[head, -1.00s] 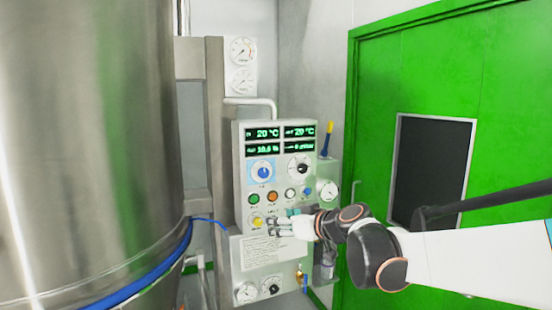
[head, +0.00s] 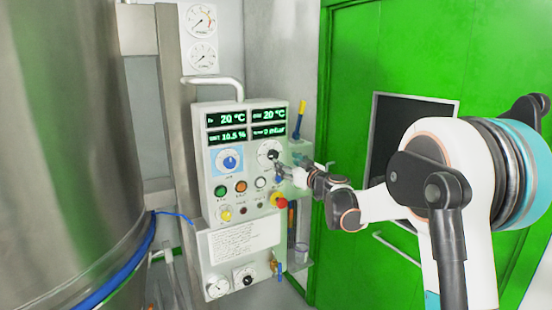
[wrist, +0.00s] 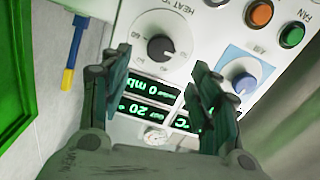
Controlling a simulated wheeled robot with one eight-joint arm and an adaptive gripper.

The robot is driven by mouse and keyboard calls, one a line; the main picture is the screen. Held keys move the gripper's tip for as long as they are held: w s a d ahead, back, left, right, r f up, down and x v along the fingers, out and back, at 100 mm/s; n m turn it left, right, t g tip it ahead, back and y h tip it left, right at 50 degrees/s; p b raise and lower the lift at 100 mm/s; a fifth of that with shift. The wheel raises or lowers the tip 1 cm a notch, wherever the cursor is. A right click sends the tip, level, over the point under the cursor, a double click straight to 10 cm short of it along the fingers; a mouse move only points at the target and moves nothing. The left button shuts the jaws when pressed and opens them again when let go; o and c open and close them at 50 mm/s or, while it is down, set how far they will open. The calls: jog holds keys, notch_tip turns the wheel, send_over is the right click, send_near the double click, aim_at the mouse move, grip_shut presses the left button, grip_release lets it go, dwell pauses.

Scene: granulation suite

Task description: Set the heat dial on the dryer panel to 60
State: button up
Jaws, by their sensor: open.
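The dryer panel (head: 200,165) is a pale upright box with green-lit displays. Its heat dial (head: 269,154) is a black knob on a white scale at the upper right. The dial also shows in the wrist view (wrist: 160,48), upside down, with "HEAT °C" and numbers around it. I cannot read its setting surely. My gripper (head: 279,172) is just below and right of the dial in the head view. In the wrist view my gripper (wrist: 158,72) is open and empty, its fingers either side of the dial's line but apart from the knob.
A blue-backed dial (head: 229,160) sits left of the heat dial. Below are green and orange buttons (head: 240,187) and a red knob (head: 279,201). A steel vessel (head: 70,130) stands left, a green door (head: 345,85) right. A yellow-blue tool (head: 300,115) stands beside the panel.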

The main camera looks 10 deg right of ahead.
aim_at(274, 156)
jog(key=b+x, duration=0.1)
jog(key=x, duration=0.8)
jog(key=c, duration=1.1)
